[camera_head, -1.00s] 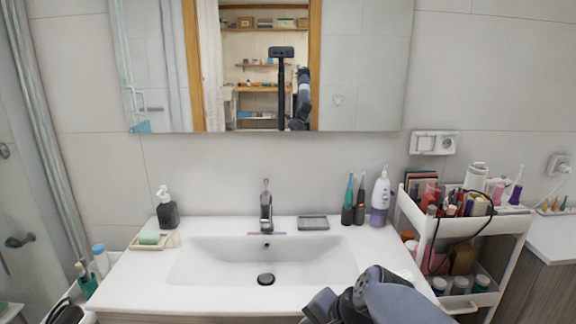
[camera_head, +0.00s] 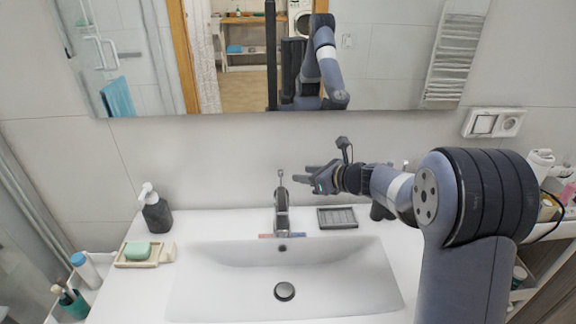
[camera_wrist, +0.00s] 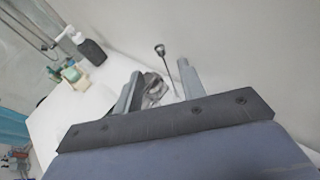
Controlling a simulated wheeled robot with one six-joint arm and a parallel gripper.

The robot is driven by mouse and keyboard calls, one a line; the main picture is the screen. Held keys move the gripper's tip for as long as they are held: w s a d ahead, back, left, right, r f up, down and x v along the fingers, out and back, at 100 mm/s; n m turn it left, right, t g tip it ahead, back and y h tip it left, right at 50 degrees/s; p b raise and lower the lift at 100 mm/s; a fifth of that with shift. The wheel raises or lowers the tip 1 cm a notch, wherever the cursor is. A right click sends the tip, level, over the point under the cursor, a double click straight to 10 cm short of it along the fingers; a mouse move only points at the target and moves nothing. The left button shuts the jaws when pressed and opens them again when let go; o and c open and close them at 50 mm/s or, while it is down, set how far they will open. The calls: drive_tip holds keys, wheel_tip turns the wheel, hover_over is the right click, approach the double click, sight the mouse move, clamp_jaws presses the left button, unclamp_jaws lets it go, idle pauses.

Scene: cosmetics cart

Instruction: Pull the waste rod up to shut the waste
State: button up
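The waste rod (camera_head: 281,176) is a thin upright rod with a small round knob, standing behind the grey tap (camera_head: 281,215). In the wrist view the rod (camera_wrist: 168,70) shows between and beyond my two fingers, with its knob above the tap (camera_wrist: 153,90). My gripper (camera_head: 302,174) is open and empty, just right of the rod at about knob height. No contact with the rod shows. The round waste plug (camera_head: 285,291) sits in the basin's drain; how far it stands up is hard to tell.
A soap pump (camera_head: 155,212) and a soap dish with green soap (camera_head: 137,249) stand left of the white basin (camera_head: 215,285). A grey tray (camera_head: 337,217) lies below my gripper. The wall and mirror (camera_head: 280,95) are close behind.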

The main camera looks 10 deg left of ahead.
drive_tip(key=p+x, duration=0.2)
drive_tip(key=x, duration=0.7)
drive_tip(key=shift+f, duration=0.1)
drive_tip(key=shift+c, duration=0.6)
clamp_jaws()
